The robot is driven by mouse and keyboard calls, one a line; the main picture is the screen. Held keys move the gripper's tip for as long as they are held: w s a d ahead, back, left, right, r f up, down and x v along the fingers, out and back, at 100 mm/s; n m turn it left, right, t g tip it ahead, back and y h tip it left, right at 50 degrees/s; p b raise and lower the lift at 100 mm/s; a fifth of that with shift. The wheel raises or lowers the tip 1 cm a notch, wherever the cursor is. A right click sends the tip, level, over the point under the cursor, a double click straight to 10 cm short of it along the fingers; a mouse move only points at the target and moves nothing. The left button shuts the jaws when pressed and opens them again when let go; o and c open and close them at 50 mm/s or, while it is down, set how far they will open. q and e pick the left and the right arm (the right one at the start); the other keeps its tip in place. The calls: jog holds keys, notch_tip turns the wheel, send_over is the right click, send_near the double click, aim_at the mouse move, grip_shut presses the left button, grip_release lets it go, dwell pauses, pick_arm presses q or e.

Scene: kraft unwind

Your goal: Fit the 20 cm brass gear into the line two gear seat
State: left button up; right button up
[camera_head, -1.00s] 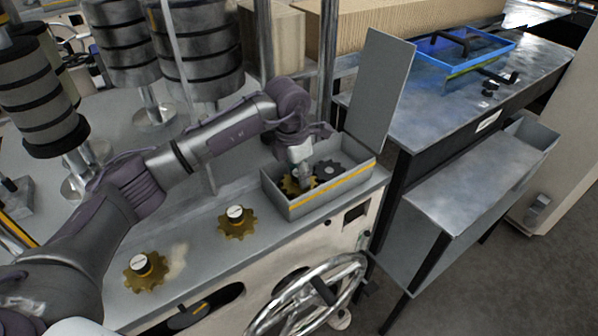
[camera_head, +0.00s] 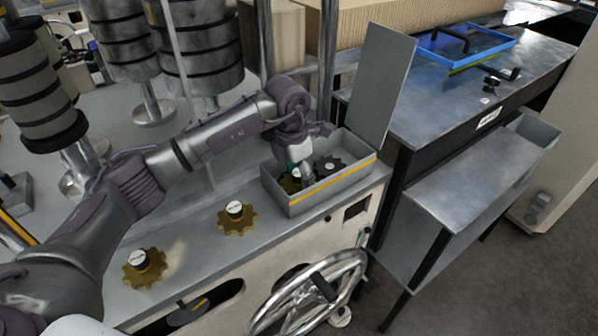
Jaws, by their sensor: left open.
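My left gripper (camera_head: 306,180) reaches down into the open grey box (camera_head: 330,188) with the yellow stripe. It is open. A brass gear (camera_head: 288,184) lies in the box beside its fingers, partly hidden by them and the box wall; I cannot tell whether they touch. A dark gear (camera_head: 330,168) lies to its right in the same box. I cannot read which seat is line two. My right gripper is not in view.
A handwheel (camera_head: 312,292) sticks out below the ledge. Rollers (camera_head: 40,90) and upright posts stand behind my arm. A steel table (camera_head: 455,105) with a blue tray (camera_head: 466,45) is at the right.

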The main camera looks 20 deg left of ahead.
pick_arm(q)
notch_tip(320, 180, up, 12)
jog(key=s+a, duration=0.1)
dwell(0.4)
jog(key=shift+s+f, duration=0.1)
jog(key=shift+s, duration=0.05)
